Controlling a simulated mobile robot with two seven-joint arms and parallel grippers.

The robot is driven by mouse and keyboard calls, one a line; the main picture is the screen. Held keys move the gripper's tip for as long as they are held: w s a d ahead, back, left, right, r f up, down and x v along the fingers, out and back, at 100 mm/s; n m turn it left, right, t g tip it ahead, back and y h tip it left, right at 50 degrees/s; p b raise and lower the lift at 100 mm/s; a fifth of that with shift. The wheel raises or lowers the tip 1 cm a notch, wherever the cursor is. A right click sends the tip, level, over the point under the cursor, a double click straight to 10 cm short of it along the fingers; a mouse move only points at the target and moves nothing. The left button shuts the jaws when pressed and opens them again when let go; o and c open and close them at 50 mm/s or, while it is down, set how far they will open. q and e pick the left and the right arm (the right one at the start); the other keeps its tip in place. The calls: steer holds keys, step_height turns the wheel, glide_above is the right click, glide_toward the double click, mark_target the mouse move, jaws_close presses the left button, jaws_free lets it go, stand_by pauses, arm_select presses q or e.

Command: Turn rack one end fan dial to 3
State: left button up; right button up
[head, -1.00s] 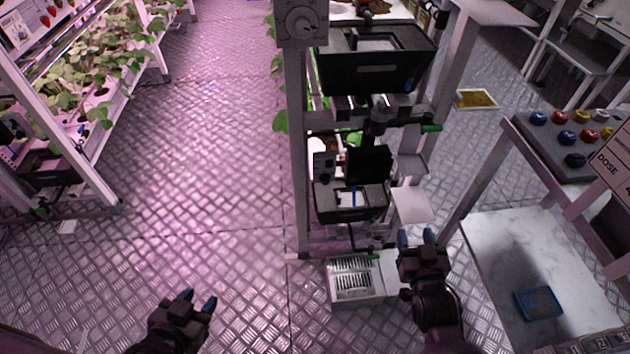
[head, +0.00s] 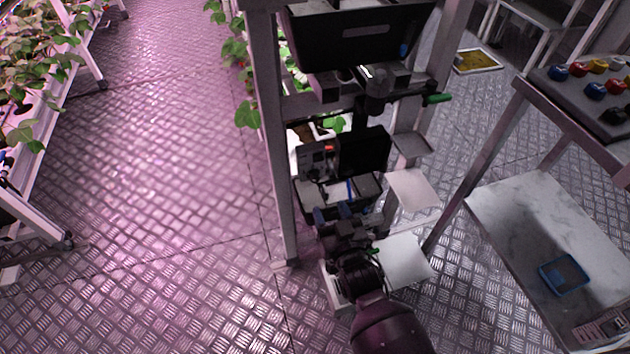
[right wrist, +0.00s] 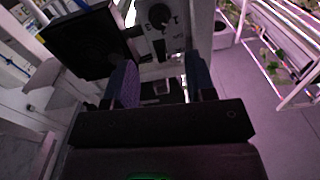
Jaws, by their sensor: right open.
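A dark round dial (right wrist: 160,16) sits on a pale panel (right wrist: 149,42) at the top of the right wrist view. The numerals 1 and 3 can be made out beside it; its exact setting is hard to read. My right gripper (right wrist: 160,82) is open, one finger each side of the panel in that view. The dial is beyond the fingertips, and nothing is between them. In the head view my right gripper (head: 335,214) is low at the rack end, in front of a black tray. The left gripper is out of view.
A black box (head: 364,151) and a white post (head: 275,150) stand close by the right gripper. Small white shelves (head: 411,189) jut out to its right. The metal floor on the left is open.

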mark_target(316, 180)
steer(key=b+x, duration=0.1)
steer(key=x, duration=0.6)
steer(key=shift+w+a+f+b, duration=0.1)
steer(key=shift+f+b, duration=0.15)
steer(key=shift+b, duration=0.15)
steer(key=shift+r+x, duration=0.2)
steer(key=shift+x, duration=0.8)
steer(key=c, duration=0.9)
